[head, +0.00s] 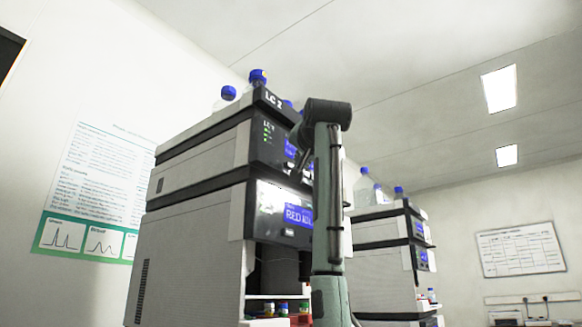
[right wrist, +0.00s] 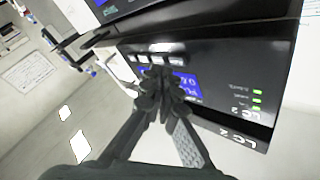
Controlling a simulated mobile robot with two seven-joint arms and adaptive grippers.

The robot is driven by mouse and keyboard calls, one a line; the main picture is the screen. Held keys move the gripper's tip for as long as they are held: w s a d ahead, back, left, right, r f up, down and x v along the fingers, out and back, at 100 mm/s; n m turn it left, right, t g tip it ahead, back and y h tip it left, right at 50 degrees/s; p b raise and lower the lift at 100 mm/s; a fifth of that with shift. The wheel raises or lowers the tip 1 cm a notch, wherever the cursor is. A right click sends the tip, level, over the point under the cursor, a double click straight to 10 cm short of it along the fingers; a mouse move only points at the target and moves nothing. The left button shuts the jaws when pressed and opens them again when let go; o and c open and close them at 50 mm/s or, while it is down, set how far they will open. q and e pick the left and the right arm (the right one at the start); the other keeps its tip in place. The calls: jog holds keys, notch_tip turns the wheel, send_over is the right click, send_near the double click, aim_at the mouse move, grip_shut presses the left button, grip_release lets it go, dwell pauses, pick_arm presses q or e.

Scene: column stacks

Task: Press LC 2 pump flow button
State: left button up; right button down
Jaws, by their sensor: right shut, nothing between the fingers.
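The LC 2 stack (head: 190,250) is a tall grey and black instrument column in the middle of the head view. Its upper dark panel has green lights and a blue display (right wrist: 208,87), partly hidden by my fingers in the right wrist view. A row of small pale buttons (right wrist: 177,61) lies along the display's edge; which one is the flow button cannot be read. My right gripper (right wrist: 160,75) is shut and empty, its fingertips in front of the display close to the buttons. Whether they touch cannot be told. My left gripper is not in view.
A lower module with a lit window and blue display (head: 297,215) sits below. Bottles with blue caps (head: 228,94) stand on top. A second stack (head: 375,260) stands behind at the right. A poster (head: 95,190) hangs on the left wall.

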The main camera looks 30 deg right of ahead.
jog(key=shift+s, duration=0.1)
jog(key=s, duration=0.1)
jog(key=s+d+b, duration=0.1)
jog(key=s, duration=0.1)
jog(key=s+d, duration=0.1)
jog(key=shift+s+b, duration=0.2)
jog(key=shift+b, duration=0.2)
dwell(0.9)
